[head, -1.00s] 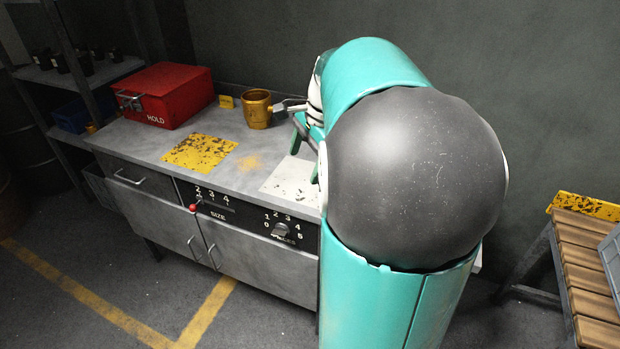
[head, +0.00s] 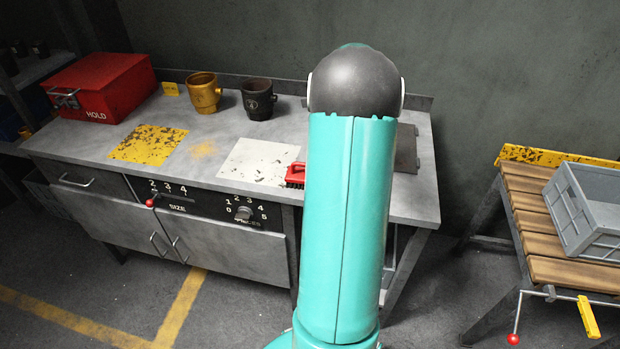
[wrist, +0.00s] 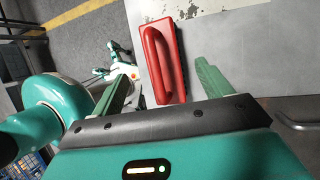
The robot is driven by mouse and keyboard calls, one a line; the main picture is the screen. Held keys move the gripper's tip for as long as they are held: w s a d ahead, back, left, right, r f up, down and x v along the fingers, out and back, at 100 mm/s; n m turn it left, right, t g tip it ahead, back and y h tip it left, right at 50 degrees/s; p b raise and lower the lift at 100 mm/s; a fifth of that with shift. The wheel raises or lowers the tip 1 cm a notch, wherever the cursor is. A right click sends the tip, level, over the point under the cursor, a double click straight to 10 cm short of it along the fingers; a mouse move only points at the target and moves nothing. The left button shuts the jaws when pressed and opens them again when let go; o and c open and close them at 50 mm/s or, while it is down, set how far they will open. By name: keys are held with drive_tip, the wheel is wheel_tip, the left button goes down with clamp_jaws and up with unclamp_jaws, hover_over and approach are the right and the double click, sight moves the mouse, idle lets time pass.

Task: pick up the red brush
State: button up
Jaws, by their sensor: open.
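The red brush (head: 296,175) lies on the grey workbench (head: 262,134), partly hidden by my teal arm in the head view. In the wrist view the brush (wrist: 163,62) shows its red block and raised, rounded handle, lying lengthwise beside a worn white patch. My gripper (wrist: 161,72) is open, with one green finger on each side of the brush's near end. I see no grip on it, and I cannot tell the height of the fingers above it. The head view hides my gripper behind the arm.
A red HOLD box (head: 100,88), a brass mug (head: 204,92) and a dark mug (head: 258,99) stand along the bench's back. A slatted wooden stand (head: 540,212) with a grey crate (head: 590,210) is at the right. The bench's yellow patch (head: 148,144) is clear.

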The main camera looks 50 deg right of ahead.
sight(304, 174)
drive_tip(key=x, duration=0.6)
drive_tip(key=shift+w, duration=0.1)
drive_tip(key=c, duration=1.2)
drive_tip(key=shift+r, duration=0.1)
